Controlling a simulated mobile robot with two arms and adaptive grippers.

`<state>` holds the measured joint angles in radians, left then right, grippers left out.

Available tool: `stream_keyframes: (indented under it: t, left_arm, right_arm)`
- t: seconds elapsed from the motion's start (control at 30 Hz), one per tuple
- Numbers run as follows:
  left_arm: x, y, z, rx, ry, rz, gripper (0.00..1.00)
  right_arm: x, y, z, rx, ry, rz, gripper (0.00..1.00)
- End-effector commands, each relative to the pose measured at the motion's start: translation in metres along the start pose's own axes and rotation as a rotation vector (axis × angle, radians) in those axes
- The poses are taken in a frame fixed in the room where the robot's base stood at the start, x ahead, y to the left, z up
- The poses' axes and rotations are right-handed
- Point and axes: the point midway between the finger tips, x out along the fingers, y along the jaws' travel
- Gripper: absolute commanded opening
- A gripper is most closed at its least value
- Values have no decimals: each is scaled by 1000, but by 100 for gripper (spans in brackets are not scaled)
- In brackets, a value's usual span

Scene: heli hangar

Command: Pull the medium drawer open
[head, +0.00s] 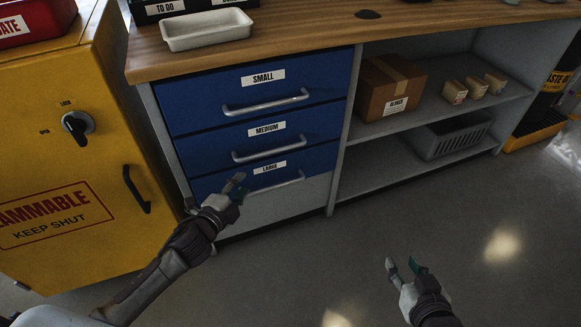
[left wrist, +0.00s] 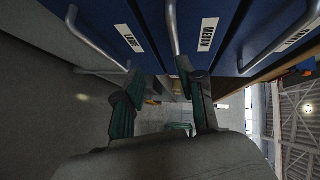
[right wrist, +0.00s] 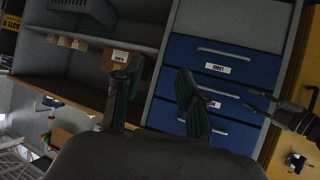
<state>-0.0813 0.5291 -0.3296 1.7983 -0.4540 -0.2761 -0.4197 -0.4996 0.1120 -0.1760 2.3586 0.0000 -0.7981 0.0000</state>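The medium drawer (head: 215,151) is the middle of three blue drawers and looks shut. Its bar handle (head: 272,151) also shows in the left wrist view (left wrist: 173,30), next to the MEDIUM label (left wrist: 208,35). My left gripper (head: 236,186) is open in front of the large drawer, just below the left end of the medium handle. In the left wrist view the medium handle's end is close to one fingertip; I cannot tell if they touch. My right gripper (head: 405,265) is open and empty over the floor, away from the drawers.
The small drawer (head: 195,100) is above and the large drawer (head: 315,160) below; both look shut. A yellow flammable cabinet (head: 60,240) stands at the left. Right of the drawers, open shelves hold a cardboard box (head: 385,90) and a grey basket (head: 450,138). The floor in front is clear.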

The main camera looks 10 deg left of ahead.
Motion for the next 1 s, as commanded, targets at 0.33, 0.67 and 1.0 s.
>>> stream_keyframes:
  t: [0.33,0.67,1.0]
  left_arm:
    - [19,-20,-14,67,39,-61,39]
    - [88,-23,-16,65,38,-61,39]
    - [131,-25,-18,63,38,-57,39]
  right_arm:
    - [-14,-2,-34,-1,142,-5,40]
    - [-25,-12,-97,3,521,-28,40]
    - [-55,-18,-142,10,835,-46,40]
